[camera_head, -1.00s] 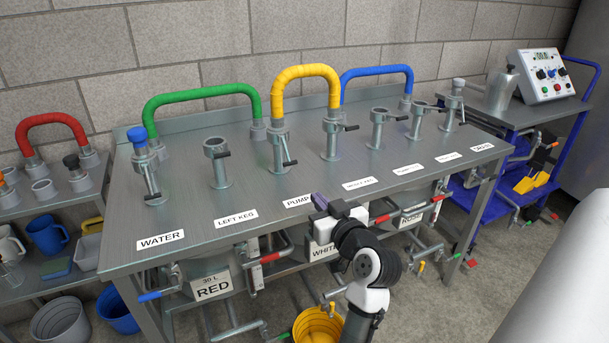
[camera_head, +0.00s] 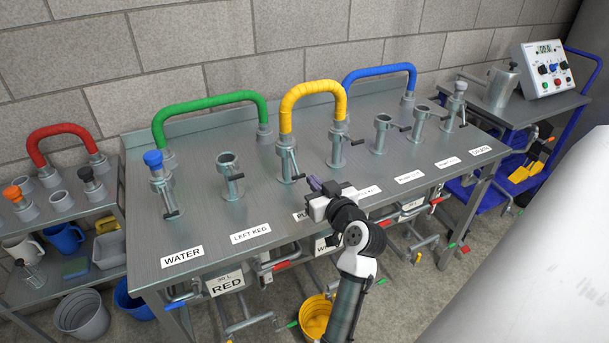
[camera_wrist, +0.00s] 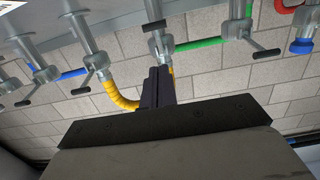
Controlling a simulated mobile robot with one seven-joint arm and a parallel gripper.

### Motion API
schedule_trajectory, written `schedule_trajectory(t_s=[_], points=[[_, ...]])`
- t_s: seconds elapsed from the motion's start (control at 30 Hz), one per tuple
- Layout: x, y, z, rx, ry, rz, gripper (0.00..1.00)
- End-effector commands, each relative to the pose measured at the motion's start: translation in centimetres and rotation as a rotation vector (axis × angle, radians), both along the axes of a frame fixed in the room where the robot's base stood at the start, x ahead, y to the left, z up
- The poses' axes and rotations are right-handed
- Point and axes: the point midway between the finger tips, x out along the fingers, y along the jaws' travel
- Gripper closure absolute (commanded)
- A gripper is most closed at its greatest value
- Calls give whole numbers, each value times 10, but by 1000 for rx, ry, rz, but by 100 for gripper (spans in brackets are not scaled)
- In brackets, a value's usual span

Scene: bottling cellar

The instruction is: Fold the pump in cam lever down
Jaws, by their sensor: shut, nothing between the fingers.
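The pump in fitting (camera_head: 287,160) is a grey metal post on the steel bench, with the left end of the yellow hose (camera_head: 312,88) on top. Its cam lever (camera_head: 293,164) slants down the post's front to a black grip; its exact angle is hard to tell. In the wrist view the black lever grip (camera_wrist: 154,26) shows just beyond my fingertips, by the post. My gripper (camera_head: 312,184) is shut and empty, in front of and slightly right of the post, above the bench. It covers part of the pump label. In the wrist view its dark fingers (camera_wrist: 157,80) point at the post.
The left keg fitting (camera_head: 231,178) stands open to the left, the water fitting (camera_head: 165,190) beyond it. The pump out post (camera_head: 337,145) stands close on the right, with more posts beyond. The green hose (camera_head: 205,105) arches behind.

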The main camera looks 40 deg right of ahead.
Motion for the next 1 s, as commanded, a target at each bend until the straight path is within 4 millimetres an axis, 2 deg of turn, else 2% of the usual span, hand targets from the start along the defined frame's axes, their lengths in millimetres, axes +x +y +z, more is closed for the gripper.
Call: schedule_trajectory(t_s=[0.03,0.17,0.33,0.5,1.0], points=[[12,-2,2,1,2,2,100],[37,-8,-1,2,2,2,100],[50,-12,-24,3,1,0,100],[57,-14,-33,1,1,-1,100],[59,-14,-40,-1,0,0,100]])
